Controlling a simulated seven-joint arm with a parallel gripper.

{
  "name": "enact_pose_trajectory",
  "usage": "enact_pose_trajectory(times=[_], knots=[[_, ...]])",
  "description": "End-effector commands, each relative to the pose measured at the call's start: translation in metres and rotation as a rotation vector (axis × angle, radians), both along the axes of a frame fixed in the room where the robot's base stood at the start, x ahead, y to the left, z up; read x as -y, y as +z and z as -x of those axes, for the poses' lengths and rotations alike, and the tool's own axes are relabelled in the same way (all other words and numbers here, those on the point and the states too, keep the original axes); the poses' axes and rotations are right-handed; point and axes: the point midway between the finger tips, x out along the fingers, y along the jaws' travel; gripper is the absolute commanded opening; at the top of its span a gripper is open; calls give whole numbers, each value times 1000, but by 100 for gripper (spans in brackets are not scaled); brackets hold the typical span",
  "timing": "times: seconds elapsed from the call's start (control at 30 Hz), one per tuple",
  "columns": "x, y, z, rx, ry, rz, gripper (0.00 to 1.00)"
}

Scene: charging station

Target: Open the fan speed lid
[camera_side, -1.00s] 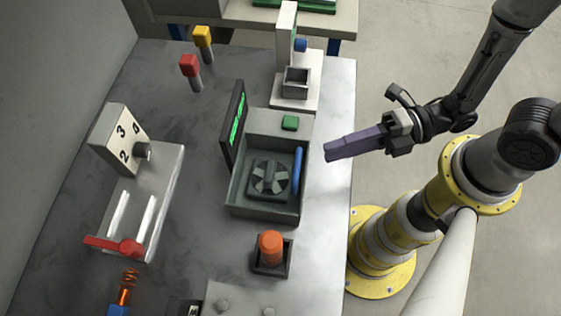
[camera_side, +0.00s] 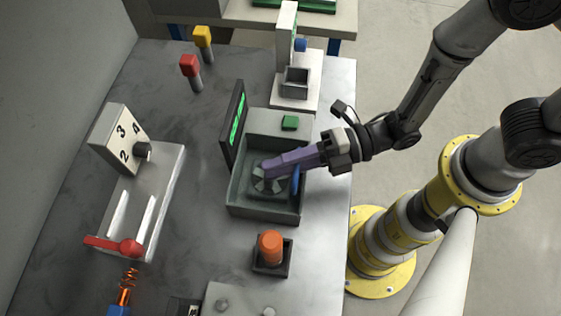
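The fan station is a grey-green box (camera_side: 240,208) on the table, with a fan (camera_side: 263,187) in its recess. A blue bar (camera_side: 296,180) stands along the box's right wall. I cannot tell for sure which part is the fan speed lid. My gripper (camera_side: 268,172) reaches in from the right, its purple fingers over the fan and across the blue bar. The fingers look close together and hide part of the fan and the bar. I cannot tell whether they touch anything or have a gap.
A dark panel with a green display (camera_side: 236,125) stands at the box's left, and a green button (camera_side: 290,123) is at its back. An orange knob (camera_side: 271,247) stands in front. A dial block (camera_side: 120,140) and red lever (camera_side: 115,246) are at left.

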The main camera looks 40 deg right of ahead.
Motion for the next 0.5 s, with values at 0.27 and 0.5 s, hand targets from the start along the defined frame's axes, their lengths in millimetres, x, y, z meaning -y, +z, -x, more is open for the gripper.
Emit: enact_pose_trajectory(times=[0.27, 0.5], knots=[[0, 0, 0, 0, 0, 0, 22], [0, 0, 0, 0, 0, 0, 0]])
